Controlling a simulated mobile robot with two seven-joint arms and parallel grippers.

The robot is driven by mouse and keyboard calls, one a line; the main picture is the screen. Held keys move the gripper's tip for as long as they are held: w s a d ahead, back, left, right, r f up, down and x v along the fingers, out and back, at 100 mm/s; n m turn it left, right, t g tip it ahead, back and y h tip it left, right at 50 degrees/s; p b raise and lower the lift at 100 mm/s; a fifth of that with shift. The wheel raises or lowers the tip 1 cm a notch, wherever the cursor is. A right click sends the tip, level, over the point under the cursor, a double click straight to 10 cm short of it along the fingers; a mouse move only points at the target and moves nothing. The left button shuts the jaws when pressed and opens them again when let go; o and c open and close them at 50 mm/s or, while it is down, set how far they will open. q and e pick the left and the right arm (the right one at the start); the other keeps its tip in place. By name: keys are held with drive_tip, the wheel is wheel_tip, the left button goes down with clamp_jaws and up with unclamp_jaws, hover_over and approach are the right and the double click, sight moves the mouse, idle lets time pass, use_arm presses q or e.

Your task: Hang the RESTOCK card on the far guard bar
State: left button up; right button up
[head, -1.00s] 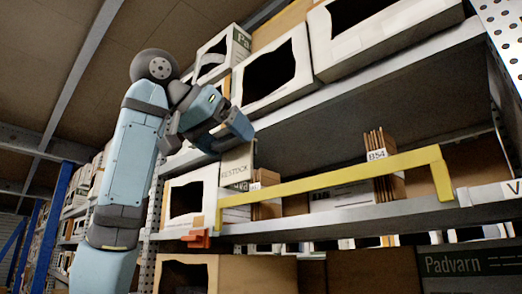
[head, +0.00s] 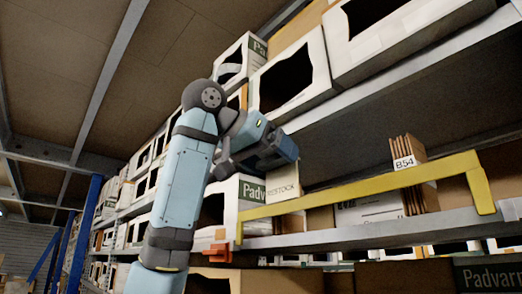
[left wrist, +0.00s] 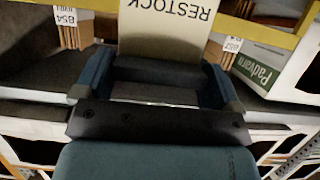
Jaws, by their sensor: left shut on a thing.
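The RESTOCK card (head: 284,187) is a pale cream panel with dark lettering. My left gripper (head: 279,154) is shut on its upper edge, and the card hangs below the fingers. The card also shows upside down at the top of the left wrist view (left wrist: 166,30), between the fingers (left wrist: 160,85). A yellow guard bar (head: 375,184) runs along the shelf front. The card is near the bar's left part, its lower edge close to the bar. In the left wrist view the card covers part of the bar (left wrist: 258,32). I cannot tell whether they touch. My right gripper is out of view.
Brown folders labelled B54 (head: 408,165) stand behind the bar. A white Padvarn box (head: 252,190) is just behind the card. An orange bracket (head: 219,253) sits below the bar's left end. The upper shelf edge (head: 350,105) passes above my gripper.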

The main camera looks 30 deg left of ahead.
use_arm(q)
drive_tip(key=shift+w+d+r+p, duration=0.1)
drive_tip(key=shift+w+d+p, duration=0.1)
drive_tip(key=shift+w, duration=0.3)
drive_tip(key=shift+w+d+p, duration=0.15)
drive_tip(key=shift+w+p, duration=0.05)
drive_tip(key=shift+w, duration=0.25)
drive_tip(key=w+d+f+p, duration=0.1)
drive_tip(key=w+d+p, duration=0.2)
drive_tip(key=w, duration=0.5)
drive_tip(key=shift+w, duration=0.2)
drive_tip(key=shift+s, duration=0.1)
idle(0.7)
drive_tip(key=shift+f, duration=0.2)
